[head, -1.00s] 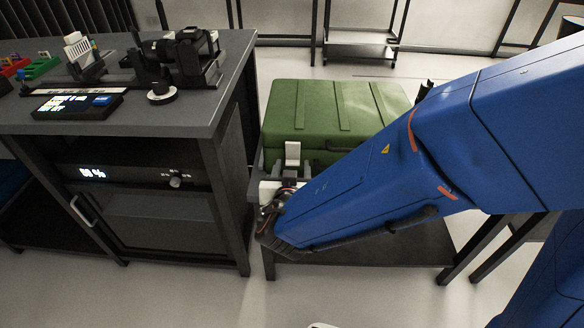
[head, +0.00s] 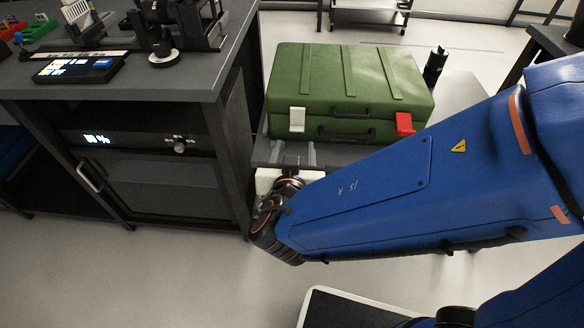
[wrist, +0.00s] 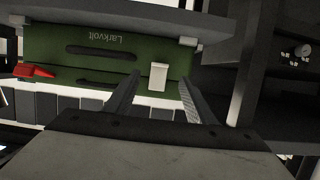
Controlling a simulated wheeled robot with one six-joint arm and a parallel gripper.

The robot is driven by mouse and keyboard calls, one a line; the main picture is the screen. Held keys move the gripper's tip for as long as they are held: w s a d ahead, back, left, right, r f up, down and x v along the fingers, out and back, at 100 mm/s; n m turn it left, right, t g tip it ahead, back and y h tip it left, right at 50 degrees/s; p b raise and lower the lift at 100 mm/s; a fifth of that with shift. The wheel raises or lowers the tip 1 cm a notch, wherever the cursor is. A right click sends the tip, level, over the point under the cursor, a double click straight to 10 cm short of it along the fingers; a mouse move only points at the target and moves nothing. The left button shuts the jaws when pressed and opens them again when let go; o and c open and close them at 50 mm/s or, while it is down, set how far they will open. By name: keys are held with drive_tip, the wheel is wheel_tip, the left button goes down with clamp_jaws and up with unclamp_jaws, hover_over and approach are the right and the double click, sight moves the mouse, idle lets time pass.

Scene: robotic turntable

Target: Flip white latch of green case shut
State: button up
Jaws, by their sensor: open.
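The green case (head: 345,85) lies closed-lidded on a dark-topped stand. Its white latch (head: 297,119) is at the left of its front face and the red latch (head: 404,123) at the right. The wrist view shows the white latch (wrist: 158,76) upside down, with the red latch (wrist: 34,71) at the left. I cannot tell whether the white latch is fully flat. My gripper (head: 298,156) is open and empty, just in front of and below the white latch. In the wrist view, the white latch shows between the fingertips of my gripper (wrist: 158,88), apparently touching neither.
A dark workbench (head: 222,80) with devices on top stands close at the left. A black cylinder (head: 435,66) stands behind the case at the right. A dark handle (head: 345,132) sits between the latches. The floor in front is mostly clear.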

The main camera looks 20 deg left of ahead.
drive_tip(key=v, duration=0.8)
drive_tip(key=shift+s, duration=0.2)
drive_tip(key=shift+d, duration=0.1)
drive_tip(key=w+d+m+g+h, duration=0.15)
drive_tip(key=w+d+h, duration=0.3)
drive_tip(key=d, duration=0.65)
drive_tip(key=w+d+m+g+h, duration=0.1)
drive_tip(key=w+d+g+h, duration=0.2)
drive_tip(key=w+d, duration=0.55)
drive_tip(key=s+d+g+y, duration=0.1)
drive_tip(key=s+d, duration=0.3)
drive_tip(key=d, duration=0.3)
drive_tip(key=s+d+r+g+y, duration=0.1)
drive_tip(key=s+d+g+y, duration=0.1)
drive_tip(key=s+d, duration=0.2)
drive_tip(key=s+d+g+y, duration=0.1)
drive_tip(key=s+d, duration=0.3)
drive_tip(key=d, duration=0.7)
drive_tip(key=shift+r+g, duration=0.2)
drive_tip(key=shift+g, duration=0.15)
drive_tip(key=shift+d, duration=0.1)
